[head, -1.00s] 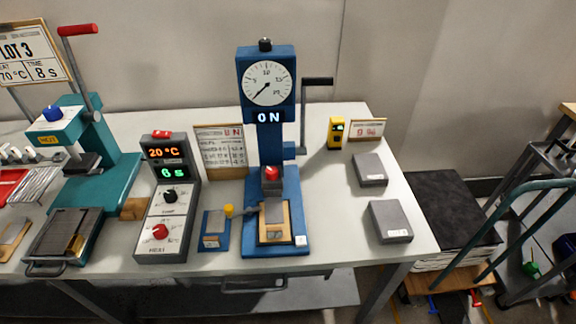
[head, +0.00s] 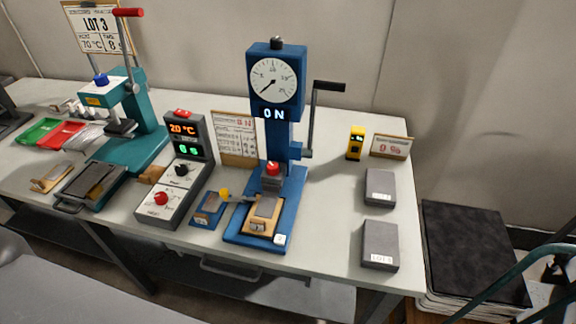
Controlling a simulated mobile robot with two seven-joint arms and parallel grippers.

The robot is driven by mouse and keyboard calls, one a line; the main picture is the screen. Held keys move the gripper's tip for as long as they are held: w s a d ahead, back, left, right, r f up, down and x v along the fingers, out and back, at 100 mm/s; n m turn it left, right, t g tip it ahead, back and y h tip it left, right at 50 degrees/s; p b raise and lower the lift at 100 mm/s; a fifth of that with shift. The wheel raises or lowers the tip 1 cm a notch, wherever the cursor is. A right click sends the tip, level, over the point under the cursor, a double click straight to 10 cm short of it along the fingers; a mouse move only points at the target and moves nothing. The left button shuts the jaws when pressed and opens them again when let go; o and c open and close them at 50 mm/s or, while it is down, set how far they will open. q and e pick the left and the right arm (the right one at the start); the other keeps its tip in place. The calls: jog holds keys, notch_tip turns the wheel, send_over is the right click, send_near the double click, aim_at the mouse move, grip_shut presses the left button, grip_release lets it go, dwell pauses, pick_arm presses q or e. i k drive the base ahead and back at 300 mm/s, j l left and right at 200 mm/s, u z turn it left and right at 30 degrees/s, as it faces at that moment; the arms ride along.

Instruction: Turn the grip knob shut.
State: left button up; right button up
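A red-topped part (head: 272,169) is above that block. I cannot tell which knob is the grip knob, or whether the grip is closed. Neither of my grippers is in view.
A control box (head: 185,165) with lit displays and a teal press (head: 138,135) stand to the left. The table's front edge (head: 300,280) is clear.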

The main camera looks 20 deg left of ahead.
aim_at(272, 168)
jog(key=l+u, duration=0.25)
jog(key=l, duration=1.25)
jog(key=k, duration=0.05)
